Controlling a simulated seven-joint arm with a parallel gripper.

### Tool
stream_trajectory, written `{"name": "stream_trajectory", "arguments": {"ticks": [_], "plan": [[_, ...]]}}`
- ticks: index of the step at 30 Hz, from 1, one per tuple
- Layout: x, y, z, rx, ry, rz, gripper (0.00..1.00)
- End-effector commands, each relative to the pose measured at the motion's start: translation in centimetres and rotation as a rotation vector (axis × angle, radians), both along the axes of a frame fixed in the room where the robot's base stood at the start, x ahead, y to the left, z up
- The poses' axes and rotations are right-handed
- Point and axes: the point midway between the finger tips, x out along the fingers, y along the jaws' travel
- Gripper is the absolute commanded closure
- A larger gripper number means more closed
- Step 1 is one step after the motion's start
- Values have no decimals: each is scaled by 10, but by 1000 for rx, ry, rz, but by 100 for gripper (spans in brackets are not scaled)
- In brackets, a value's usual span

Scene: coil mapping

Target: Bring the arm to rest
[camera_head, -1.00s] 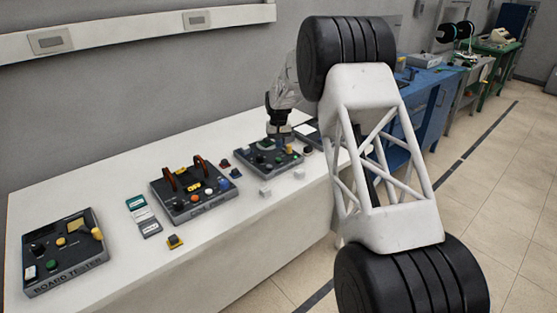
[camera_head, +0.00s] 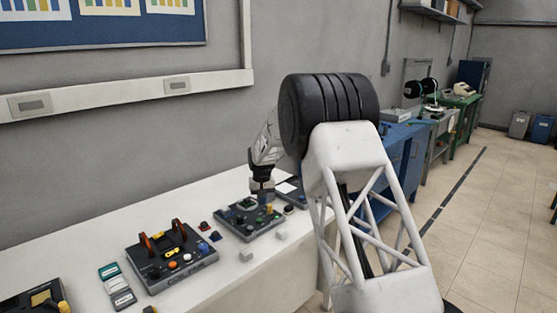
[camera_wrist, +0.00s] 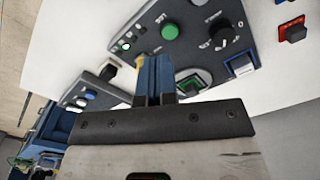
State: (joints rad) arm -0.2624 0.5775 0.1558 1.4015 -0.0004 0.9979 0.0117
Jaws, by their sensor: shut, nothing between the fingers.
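My gripper (camera_head: 263,198) is over a dark control panel (camera_head: 241,222) towards the far end of the white table. In the wrist view my gripper (camera_wrist: 153,78) shows as two blue fingers pressed together, with nothing between them. The same panel (camera_wrist: 200,60) lies below the fingers, with a green button (camera_wrist: 172,32), a black knob (camera_wrist: 222,38) and a green-lit square button (camera_wrist: 191,84). The fingers cover part of that panel. I cannot tell whether the fingertips touch it.
A blue workbench (camera_head: 400,150) stands behind my arm. The tiled floor at right is clear.

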Motion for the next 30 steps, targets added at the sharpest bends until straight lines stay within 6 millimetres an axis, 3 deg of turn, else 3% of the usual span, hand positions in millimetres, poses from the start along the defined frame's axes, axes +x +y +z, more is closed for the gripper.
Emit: {"name": "stream_trajectory", "arguments": {"ticks": [15, 30], "plan": [[-83, -65, 98, 8, -37, -45, 100], [-183, -122, 169, 13, -73, -88, 100]]}}
